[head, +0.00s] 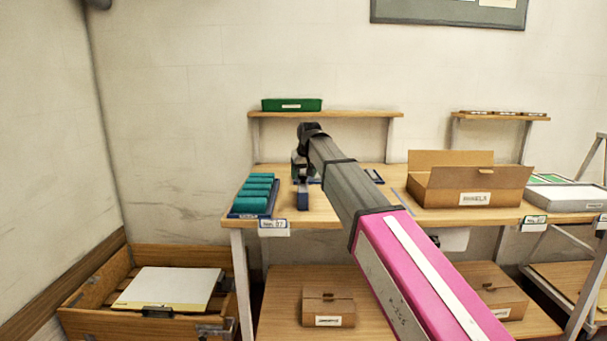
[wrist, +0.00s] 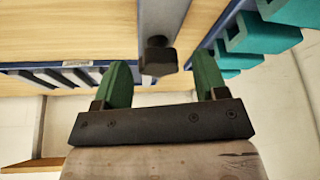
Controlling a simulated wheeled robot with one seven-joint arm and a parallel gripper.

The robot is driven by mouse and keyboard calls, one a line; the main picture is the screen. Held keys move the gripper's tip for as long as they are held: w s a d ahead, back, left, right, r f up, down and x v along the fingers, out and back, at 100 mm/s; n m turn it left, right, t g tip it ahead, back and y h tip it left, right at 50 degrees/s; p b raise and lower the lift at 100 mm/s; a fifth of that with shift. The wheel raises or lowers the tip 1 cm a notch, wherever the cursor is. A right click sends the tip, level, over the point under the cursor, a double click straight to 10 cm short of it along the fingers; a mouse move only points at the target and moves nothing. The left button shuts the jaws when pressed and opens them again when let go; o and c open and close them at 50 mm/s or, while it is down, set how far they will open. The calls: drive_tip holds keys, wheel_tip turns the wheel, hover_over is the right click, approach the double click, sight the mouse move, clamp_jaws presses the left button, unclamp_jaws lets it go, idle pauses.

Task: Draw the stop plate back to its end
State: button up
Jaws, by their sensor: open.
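My gripper is open in the wrist view (wrist: 163,80), its two green fingers apart with nothing held between them. A dark knob (wrist: 158,57) on the end of a long grey metal bar (wrist: 165,20) shows just beyond the gap between the fingers. The bar looks like part of the stop plate, but I cannot tell for sure. No contact between fingers and knob is visible.
Teal blocks (head: 254,192) in a blue tray stand close left of my gripper; they also show in the wrist view (wrist: 265,33). A shelf (head: 350,114) with a green box (head: 291,104) is behind. An open cardboard box (head: 455,188) stands to the right.

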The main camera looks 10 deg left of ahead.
clamp_jaws()
drive_tip(key=s+a, duration=0.2)
drive_tip(key=a, duration=0.6)
drive_tip(key=shift+a, duration=0.3)
unclamp_jaws()
drive_tip(key=shift+s+a, duration=0.1)
drive_tip(key=shift+a, duration=0.05)
drive_tip(key=v, duration=1)
drive_tip(key=shift+r, duration=0.4)
